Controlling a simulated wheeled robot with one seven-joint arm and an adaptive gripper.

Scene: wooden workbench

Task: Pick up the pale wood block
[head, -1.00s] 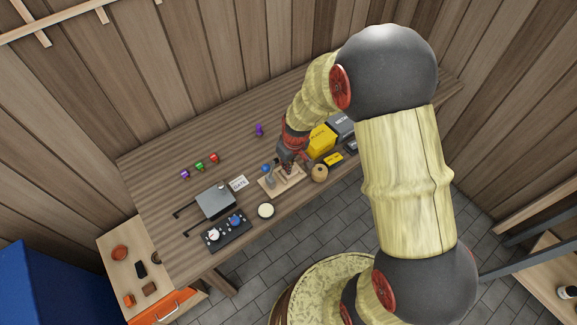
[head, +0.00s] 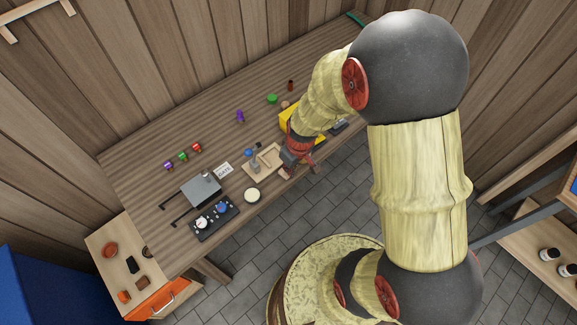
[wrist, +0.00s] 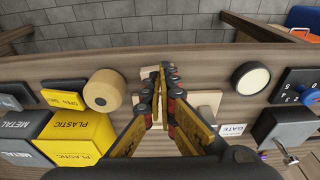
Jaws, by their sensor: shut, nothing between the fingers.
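A pale wood board (head: 252,168) lies near the front edge of the workbench, with a pale wood piece (head: 269,158) on it that looks like the block. In the wrist view the pale wood (wrist: 208,99) shows beside and behind my fingers, partly hidden by them; I cannot tell block from board there. My gripper (wrist: 161,72) is shut with nothing held. In the head view my gripper (head: 300,168) is just right of the board, over the bench's front edge.
A white round dish (head: 252,195), a grey box (head: 201,189) and a dark knob panel (head: 213,221) lie left of the board. The bench's rear left is mostly clear.

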